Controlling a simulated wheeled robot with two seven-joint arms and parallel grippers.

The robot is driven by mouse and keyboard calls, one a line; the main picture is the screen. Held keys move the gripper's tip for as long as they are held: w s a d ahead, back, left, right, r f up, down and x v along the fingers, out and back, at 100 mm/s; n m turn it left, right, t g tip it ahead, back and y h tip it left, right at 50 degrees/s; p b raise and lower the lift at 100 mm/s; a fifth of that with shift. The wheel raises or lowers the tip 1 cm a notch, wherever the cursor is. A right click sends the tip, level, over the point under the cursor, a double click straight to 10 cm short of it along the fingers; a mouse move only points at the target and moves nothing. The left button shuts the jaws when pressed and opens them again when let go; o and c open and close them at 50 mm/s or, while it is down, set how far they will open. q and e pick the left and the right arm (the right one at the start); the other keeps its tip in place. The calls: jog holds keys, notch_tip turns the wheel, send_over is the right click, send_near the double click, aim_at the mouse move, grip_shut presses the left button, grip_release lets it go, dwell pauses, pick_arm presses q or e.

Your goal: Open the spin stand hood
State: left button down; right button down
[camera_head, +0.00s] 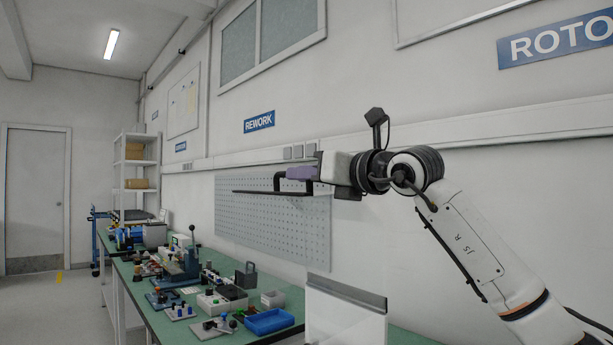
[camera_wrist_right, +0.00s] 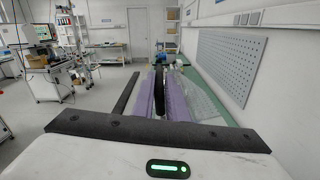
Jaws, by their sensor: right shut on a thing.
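My right gripper (camera_head: 298,173) is raised high above the bench, in front of the pegboard. Its purple fingers are shut on a black handle (camera_head: 277,181), which stands on a long dark edge bar (camera_head: 250,191). In the right wrist view the purple fingers (camera_wrist_right: 163,95) lie along both sides of the black handle (camera_wrist_right: 159,90). The dark edge bar (camera_wrist_right: 122,95) runs beside them. A clear panel, which looks like the spin stand hood (camera_wrist_right: 203,97), shows to the right of the fingers. In the head view the clear panel is hard to make out. My left gripper is not in view.
A white panel with a dark top edge (camera_head: 345,315) stands on the green bench below my right arm. A blue tray (camera_head: 270,322), a lever press (camera_head: 190,262) and several small parts crowd the bench further left. The grey pegboard (camera_head: 275,225) is on the wall behind.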

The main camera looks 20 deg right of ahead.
jog(key=s+a+f+n+b, duration=0.2)
jog(key=a+f+n+b, duration=0.1)
jog(key=a+f+b, duration=0.2)
jog(key=shift+s+a+f, duration=0.15)
jog(key=shift+s+a, duration=0.15)
jog(key=shift+a, duration=0.7)
